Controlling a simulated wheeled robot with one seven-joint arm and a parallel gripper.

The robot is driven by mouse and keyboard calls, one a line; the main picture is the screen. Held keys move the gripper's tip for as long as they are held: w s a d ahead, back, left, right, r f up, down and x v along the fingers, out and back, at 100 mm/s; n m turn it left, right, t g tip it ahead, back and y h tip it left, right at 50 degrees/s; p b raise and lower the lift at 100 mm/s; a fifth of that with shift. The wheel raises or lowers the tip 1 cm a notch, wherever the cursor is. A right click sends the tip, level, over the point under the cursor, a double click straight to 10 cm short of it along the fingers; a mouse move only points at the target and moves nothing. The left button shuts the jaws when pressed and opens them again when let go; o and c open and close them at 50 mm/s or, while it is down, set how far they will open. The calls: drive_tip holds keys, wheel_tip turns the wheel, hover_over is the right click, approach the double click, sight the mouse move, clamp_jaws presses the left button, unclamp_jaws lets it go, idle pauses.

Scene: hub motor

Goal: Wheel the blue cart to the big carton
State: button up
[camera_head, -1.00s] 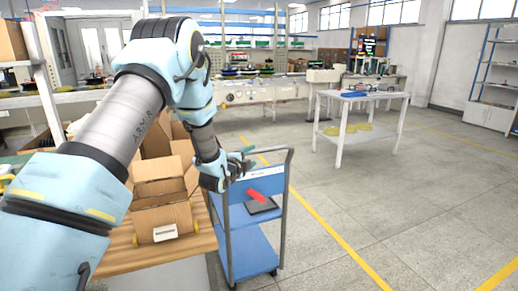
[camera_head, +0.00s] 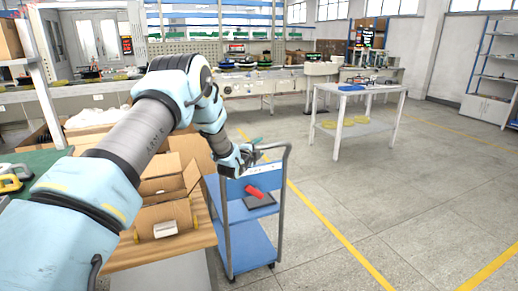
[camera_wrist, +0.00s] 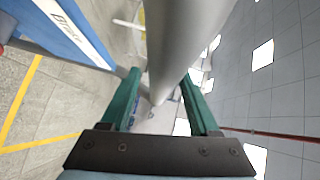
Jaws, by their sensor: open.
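The blue cart (camera_head: 250,245) has two blue decks and a grey tubular handle (camera_head: 288,152). It stands on the floor right of a wood-topped table. Its upper deck carries a red item (camera_head: 254,192) and a dark flat piece. My gripper (camera_head: 257,147) is at the top of the cart, by the handle. In the wrist view the green fingers of my gripper (camera_wrist: 161,92) are open on both sides of a thick grey bar (camera_wrist: 185,35); contact cannot be told. An open brown carton (camera_head: 180,212) is on the table, with more cardboard behind it; which is the big carton is unclear.
The wood-topped table (camera_head: 190,243) stands close on the cart's left. A white table (camera_head: 335,88) stands farther back on the right. Yellow lines (camera_head: 340,238) mark the open floor on the right. Workbenches and shelves line the back.

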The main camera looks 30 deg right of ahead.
clamp_jaws()
idle(0.3)
idle(1.0)
